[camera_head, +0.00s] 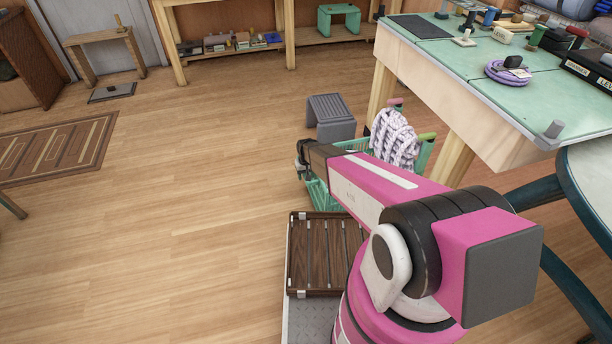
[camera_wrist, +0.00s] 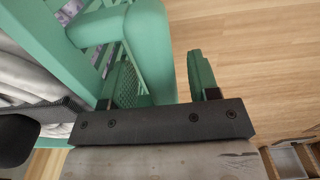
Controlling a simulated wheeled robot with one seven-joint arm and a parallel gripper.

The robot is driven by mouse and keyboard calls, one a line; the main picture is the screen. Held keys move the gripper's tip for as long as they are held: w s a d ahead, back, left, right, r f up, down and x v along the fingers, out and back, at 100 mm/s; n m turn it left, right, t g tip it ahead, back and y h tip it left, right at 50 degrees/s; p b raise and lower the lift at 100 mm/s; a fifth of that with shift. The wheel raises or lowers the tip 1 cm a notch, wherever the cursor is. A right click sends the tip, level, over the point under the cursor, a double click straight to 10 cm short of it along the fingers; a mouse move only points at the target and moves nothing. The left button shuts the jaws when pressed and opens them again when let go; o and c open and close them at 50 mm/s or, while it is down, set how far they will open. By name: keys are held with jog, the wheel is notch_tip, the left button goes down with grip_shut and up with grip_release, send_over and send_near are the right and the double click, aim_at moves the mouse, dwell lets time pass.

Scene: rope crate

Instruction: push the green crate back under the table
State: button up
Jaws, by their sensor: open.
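The green crate (camera_head: 318,193) stands on the floor in front of the table (camera_head: 447,74), mostly hidden behind my arm in the head view. White and lilac rope (camera_head: 395,140) is heaped over its far side. In the wrist view the crate's green corner and rounded bar (camera_wrist: 150,50) fill the upper left. My gripper (camera_wrist: 158,65) is open at this bar. One finger shows clear on the right, with a gap to the bar; the other is partly hidden behind the bar. Whether either finger touches it, I cannot tell. My gripper (camera_head: 303,160) is small and dark in the head view.
A grey step stool (camera_head: 330,115) stands just beyond the crate. Table legs (camera_head: 380,88) rise to its right. A round-edged table (camera_head: 590,180) stands at the right edge. Open wooden floor (camera_head: 180,210) lies to the left, with a brown rug (camera_head: 55,150) farther off.

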grip_shut()
jog(key=w+d, duration=0.5)
jog(key=d, duration=1.3)
jog(key=w+d, duration=0.5)
jog(key=d, duration=1.3)
jog(key=w+d, duration=0.5)
jog(key=d, duration=1.3)
jog(key=shift+w+d, duration=0.35)
jog(key=shift+w, duration=0.05)
grip_release()
